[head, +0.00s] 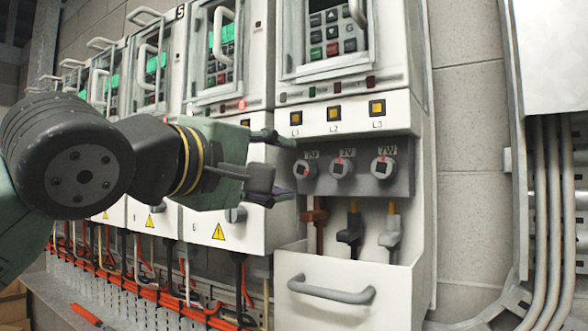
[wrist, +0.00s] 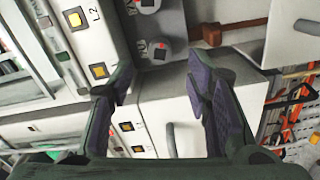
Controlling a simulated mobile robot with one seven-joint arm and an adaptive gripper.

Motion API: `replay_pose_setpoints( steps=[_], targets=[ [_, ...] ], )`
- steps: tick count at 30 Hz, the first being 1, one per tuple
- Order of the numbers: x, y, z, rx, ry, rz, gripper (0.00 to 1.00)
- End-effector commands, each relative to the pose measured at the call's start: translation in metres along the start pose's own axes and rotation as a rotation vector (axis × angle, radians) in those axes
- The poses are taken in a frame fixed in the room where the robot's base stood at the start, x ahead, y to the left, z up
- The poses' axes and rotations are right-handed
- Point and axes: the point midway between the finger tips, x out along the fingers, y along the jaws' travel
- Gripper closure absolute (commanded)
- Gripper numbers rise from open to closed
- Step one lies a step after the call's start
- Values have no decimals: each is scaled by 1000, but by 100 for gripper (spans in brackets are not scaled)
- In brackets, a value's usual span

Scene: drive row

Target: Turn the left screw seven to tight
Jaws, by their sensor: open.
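The left screw, 7U (head: 304,169), is a round grey knob with a dark square socket and a red mark. It sits at the left end of a grey terminal block, with screw 7V (head: 341,168) and screw 7W (head: 383,168) to its right. My gripper (head: 284,168) is open, its fingers just left of the 7U screw in the head view. In the wrist view the 7U screw (wrist: 160,52) shows ahead, in line with the gap between my open fingers (wrist: 162,78). The gap holds nothing. I cannot tell whether a finger touches the screw.
An open drawer-like cover with a grey handle (head: 332,291) juts out underneath. More drive cabinets (head: 225,60) stand to the left; grey conduits (head: 555,200) run at the right.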

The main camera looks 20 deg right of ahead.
Motion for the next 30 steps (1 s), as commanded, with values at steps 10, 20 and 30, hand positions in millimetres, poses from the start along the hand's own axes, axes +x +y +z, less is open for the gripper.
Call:
replay_pose_setpoints(
  steps=[10, 20, 30],
  targets=[
    [-54, 0, 0, 1, 0, 0, 55],
    [-58, 0, 0, 0, -1, -1, 55],
    [-60, 0, 2, -11, -10, 10, 55]
  ],
)
